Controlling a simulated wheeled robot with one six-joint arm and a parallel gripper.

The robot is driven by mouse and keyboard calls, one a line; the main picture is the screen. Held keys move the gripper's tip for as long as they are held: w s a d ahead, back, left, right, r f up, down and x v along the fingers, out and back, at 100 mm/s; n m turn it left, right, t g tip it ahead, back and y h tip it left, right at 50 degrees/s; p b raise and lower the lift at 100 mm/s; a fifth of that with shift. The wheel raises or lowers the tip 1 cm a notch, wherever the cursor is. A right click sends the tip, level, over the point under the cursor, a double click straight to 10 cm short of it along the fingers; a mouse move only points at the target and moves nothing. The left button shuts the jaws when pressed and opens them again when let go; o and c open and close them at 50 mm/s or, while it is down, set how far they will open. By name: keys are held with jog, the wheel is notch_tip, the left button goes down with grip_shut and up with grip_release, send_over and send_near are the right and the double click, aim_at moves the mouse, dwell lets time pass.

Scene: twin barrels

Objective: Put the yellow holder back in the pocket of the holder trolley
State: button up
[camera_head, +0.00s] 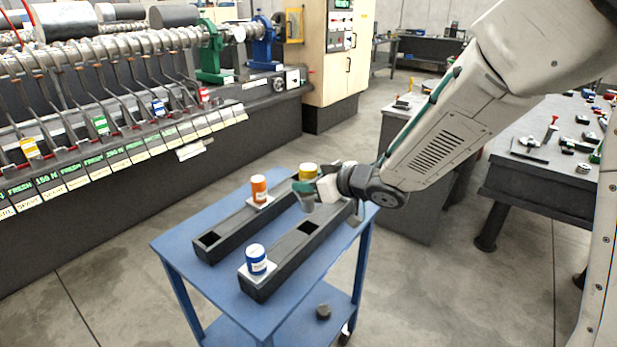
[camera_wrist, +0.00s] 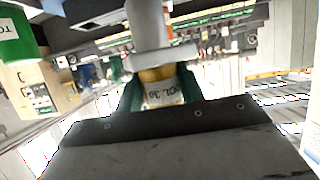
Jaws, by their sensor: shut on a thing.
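The yellow holder (camera_head: 308,170) is in my gripper (camera_head: 304,187), over the far part of the blue trolley (camera_head: 190,232). In the wrist view the labelled yellow part (camera_wrist: 161,88) is between the green fingers (camera_wrist: 157,95), with a grey part extending from it. In the head view the yellow end is up and the grey part (camera_head: 307,203) points down. Two dark racks lie on the trolley. The left rack (camera_head: 228,229) shows an open pocket (camera_head: 209,238), the right rack (camera_head: 290,258) another (camera_head: 309,228). I cannot tell whether the grey part touches a rack.
An orange holder (camera_head: 259,189) stands in the left rack and a blue holder (camera_head: 256,259) at the right rack's near end. A long machine (camera_head: 130,130) with coloured holders is at the left. A dark workbench (camera_head: 525,176) with tools is at the right. Floor shows around the trolley.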

aim_at(309, 197)
jog(key=shift+f, duration=2.2)
jog(key=shift+f, duration=3.1)
jog(key=o, duration=1.2)
jog(key=shift+s, duration=0.1)
jog(key=v, duration=0.7)
jog(key=shift+s+d+r, duration=0.15)
jog(key=shift+d+r, duration=0.05)
jog(key=shift+d, duration=0.05)
